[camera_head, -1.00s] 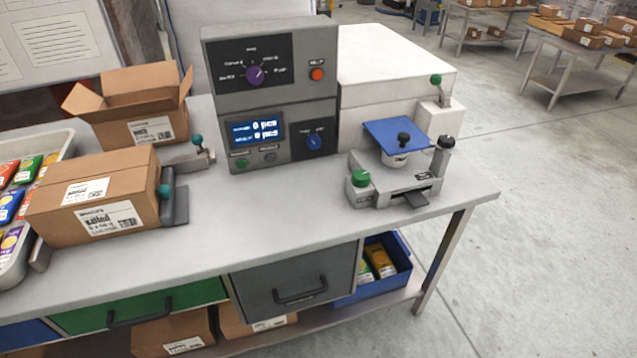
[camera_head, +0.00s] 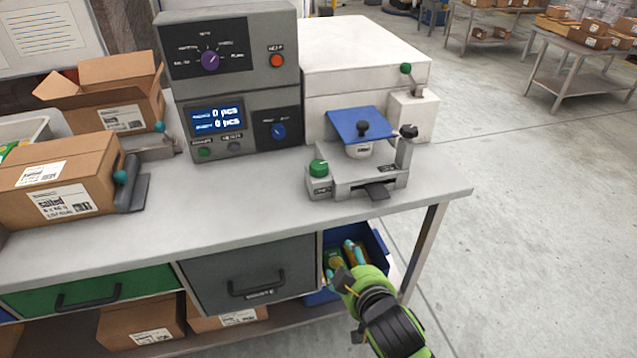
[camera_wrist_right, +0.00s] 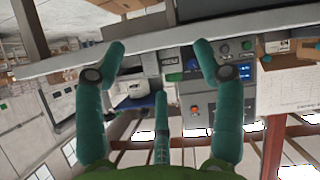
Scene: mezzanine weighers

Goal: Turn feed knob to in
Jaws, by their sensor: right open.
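The grey control unit (camera_head: 240,85) stands on the bench with a blue knob (camera_head: 278,131) at its lower right and a purple knob (camera_head: 209,61) above. The device to its right has a green knob (camera_head: 318,168) at its front left and a black knob (camera_head: 408,131) at its right. The small labels are too blurred to tell which knob is the feed knob. My right gripper (camera_head: 345,262) is open and empty, below the bench's front edge and apart from every knob. Its spread teal fingers also show in the wrist view (camera_wrist_right: 160,65). My left gripper is not in view.
A blue bin (camera_head: 378,245) with packets sits under the bench, behind my right gripper. The bench top (camera_head: 230,205) is clear along its front. Cardboard boxes (camera_head: 65,185) stand at the left. A grey drawer (camera_head: 210,275) has a protruding handle.

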